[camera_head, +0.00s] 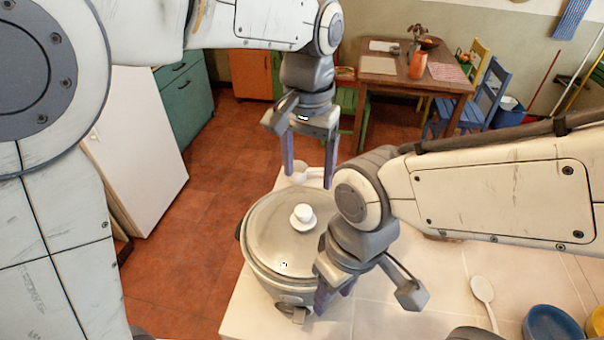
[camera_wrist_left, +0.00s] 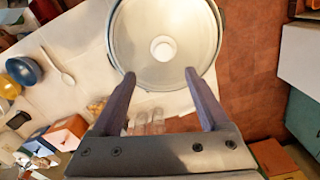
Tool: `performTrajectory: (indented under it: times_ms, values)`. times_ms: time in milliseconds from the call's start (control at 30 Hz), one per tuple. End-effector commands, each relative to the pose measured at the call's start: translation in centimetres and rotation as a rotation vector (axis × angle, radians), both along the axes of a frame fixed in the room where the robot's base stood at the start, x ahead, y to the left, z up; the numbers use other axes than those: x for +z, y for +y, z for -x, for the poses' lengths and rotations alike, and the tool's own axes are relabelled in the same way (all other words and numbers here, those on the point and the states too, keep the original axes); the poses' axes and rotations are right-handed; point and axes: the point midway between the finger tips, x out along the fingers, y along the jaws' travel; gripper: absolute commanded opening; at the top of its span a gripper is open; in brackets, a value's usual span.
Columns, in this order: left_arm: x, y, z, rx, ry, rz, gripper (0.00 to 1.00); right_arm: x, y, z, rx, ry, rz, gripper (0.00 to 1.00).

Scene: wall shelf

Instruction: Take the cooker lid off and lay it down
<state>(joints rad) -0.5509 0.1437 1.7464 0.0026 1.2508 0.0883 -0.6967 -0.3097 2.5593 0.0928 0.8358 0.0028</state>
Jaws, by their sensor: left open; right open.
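The cooker (camera_head: 268,275) stands on a pale counter with its grey round lid (camera_head: 270,225) on top. The lid has a white knob (camera_head: 303,217) at its middle. The left wrist view also shows the lid (camera_wrist_left: 135,35) and knob (camera_wrist_left: 163,48) from above. My left gripper (camera_head: 308,179) is open and empty, fingers pointing down, beyond the cooker's far side in the head view. In its wrist view its fingertips (camera_wrist_left: 160,73) are either side of the lid's near edge. My right gripper (camera_head: 335,295) is open at the cooker's near right side; its forearm and wrist hide part of the lid.
A white spoon (camera_head: 483,297), a blue bowl (camera_head: 553,326) and a yellow bowl (camera_head: 597,322) are at the counter's right. Bare counter (camera_head: 415,265) lies between cooker and spoon. A wooden table (camera_head: 395,72) and chairs stand farther back on the red tiled floor.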

Motion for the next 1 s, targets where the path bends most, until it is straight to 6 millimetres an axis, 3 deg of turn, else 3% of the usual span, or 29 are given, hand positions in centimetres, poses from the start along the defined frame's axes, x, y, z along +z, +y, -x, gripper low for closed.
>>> performTrajectory:
  times_ms: [67, 300, 567, 800, 1000]
  values:
    - [0.1, 0.0, -0.5, 0.008, 0.003, -0.005, 0.79, 0.6, 0.0, 0.0, 0.000, 0.001, 0.001, 0.50]
    - [-3.5, 0.4, -0.5, 0.014, 0.004, -0.005, 0.79, 1.0, 0.0, 0.0, 0.000, 0.001, 0.001, 0.50]
    - [-5.5, 0.7, -0.1, 0.015, 0.003, -0.005, 0.79, 1.7, 0.0, 0.0, 0.001, 0.001, 0.001, 0.50]
    - [-9.0, 1.1, 0.5, 0.013, 0.004, -0.005, 0.79, 3.0, 0.0, 0.0, 0.004, 0.000, 0.001, 0.50]
    - [-9.9, 0.9, 0.5, 0.011, -0.001, -0.003, 0.79, 3.0, 0.0, 0.0, 0.004, 0.000, 0.001, 0.50]
